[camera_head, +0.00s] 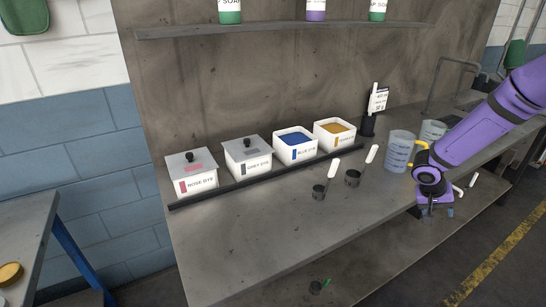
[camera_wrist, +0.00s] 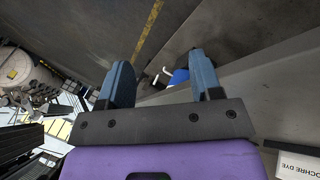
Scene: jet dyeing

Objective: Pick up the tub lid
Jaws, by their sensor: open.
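Two white tubs wear grey lids with black knobs. One lid (camera_head: 205,161) is on the rose dye tub (camera_head: 197,185) at the left, and the other lid (camera_head: 259,150) is on the grey dye tub (camera_head: 255,165) beside it. The blue dye tub (camera_head: 296,151) and ochre dye tub (camera_head: 337,140) are uncovered, showing blue and yellow contents. My gripper (camera_head: 436,209) is at the right of the counter, well apart from both lids. In the wrist view its fingers (camera_wrist: 160,70) are spread and hold nothing. The ochre dye tub's label also shows there (camera_wrist: 302,164).
A dark rail (camera_head: 245,183) runs along the tubs' front. The counter's front left is clear. A shelf (camera_head: 280,29) with bottles hangs above.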

